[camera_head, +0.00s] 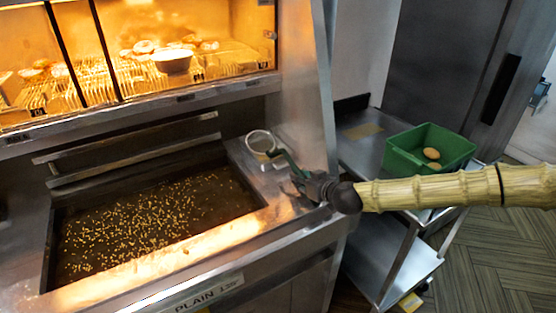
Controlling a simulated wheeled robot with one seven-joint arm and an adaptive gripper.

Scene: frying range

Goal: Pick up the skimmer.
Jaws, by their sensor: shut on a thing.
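The skimmer (259,143) has a round pale metal head and what looks like a dark green handle. Its head is over the steel ledge at the right back corner of the fryer vat, and I cannot tell whether it touches the ledge. My gripper (298,176) comes in from the right at the end of my arm and is shut on the skimmer's handle, at the end away from the head. The fingers hide part of the handle.
The fryer vat (75,258) of dark oil with floating crumbs lies left of my gripper. A lit glass warming case (120,60) stands above it. At right, a steel cart (362,150) carries a green bin (402,158) with brown items inside.

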